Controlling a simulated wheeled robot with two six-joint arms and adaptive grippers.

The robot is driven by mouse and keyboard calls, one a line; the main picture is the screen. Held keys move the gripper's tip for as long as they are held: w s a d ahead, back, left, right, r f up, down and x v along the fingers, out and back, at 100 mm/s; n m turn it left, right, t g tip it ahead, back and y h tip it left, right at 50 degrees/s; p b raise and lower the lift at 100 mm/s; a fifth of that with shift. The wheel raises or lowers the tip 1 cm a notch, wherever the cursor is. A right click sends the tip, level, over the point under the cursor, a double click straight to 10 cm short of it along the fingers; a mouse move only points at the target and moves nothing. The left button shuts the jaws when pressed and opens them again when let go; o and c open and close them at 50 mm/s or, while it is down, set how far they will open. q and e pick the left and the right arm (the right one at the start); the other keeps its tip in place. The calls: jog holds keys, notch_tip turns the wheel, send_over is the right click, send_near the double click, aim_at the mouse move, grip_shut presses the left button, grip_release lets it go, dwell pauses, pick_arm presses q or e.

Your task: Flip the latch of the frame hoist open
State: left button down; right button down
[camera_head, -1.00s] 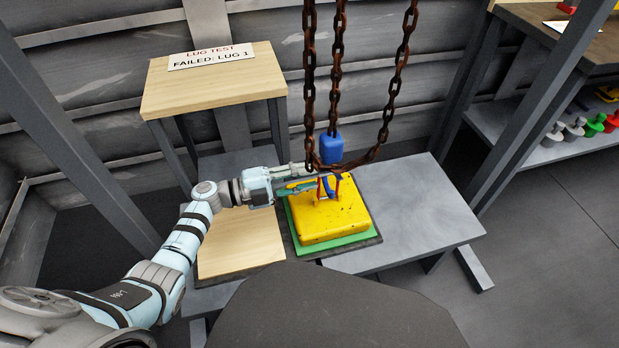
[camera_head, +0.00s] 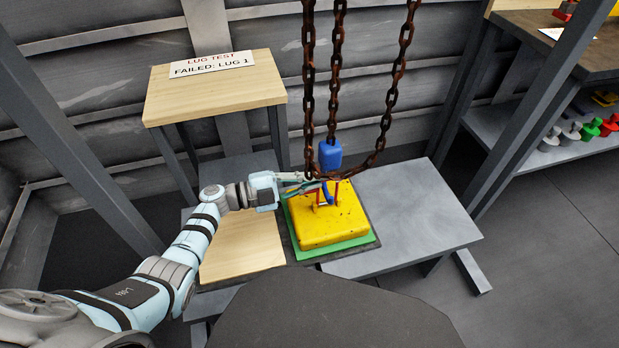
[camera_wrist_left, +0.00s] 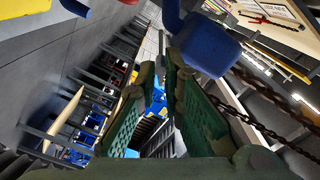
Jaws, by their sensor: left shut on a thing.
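The frame hoist's blue hook block (camera_head: 330,155) hangs on rusty chain above the yellow motor part (camera_head: 325,228). Its blue hook (camera_head: 328,194) sits among the red lugs on top of that part. My left gripper (camera_head: 314,186) reaches in from the left at hook height, just below the block. Its green fingers are closed together at the hook's side, on what appears to be the hook's latch, a thin piece mostly hidden by the fingers. The left wrist view shows the fingertips (camera_wrist_left: 166,68) close together beside the blue hook block (camera_wrist_left: 205,45). My right gripper is not in view.
The yellow part rests on a green pad (camera_head: 340,250) on a grey bench (camera_head: 415,215). A rusty chain loop (camera_head: 387,110) hangs close to the gripper. A wooden stand (camera_head: 215,95) with a "Failed: Lug 1" sign (camera_head: 212,65) stands behind. The bench's right side is clear.

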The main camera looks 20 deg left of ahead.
pick_arm(q)
jog(key=shift+r+n, duration=0.15)
jog(key=shift+n, duration=0.25)
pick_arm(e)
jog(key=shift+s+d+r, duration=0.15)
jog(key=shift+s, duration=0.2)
pick_arm(q)
jog(key=c, duration=1.7)
grip_release()
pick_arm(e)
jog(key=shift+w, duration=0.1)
pick_arm(q)
jog(key=v, duration=1.2)
jog(key=shift+a, duration=0.1)
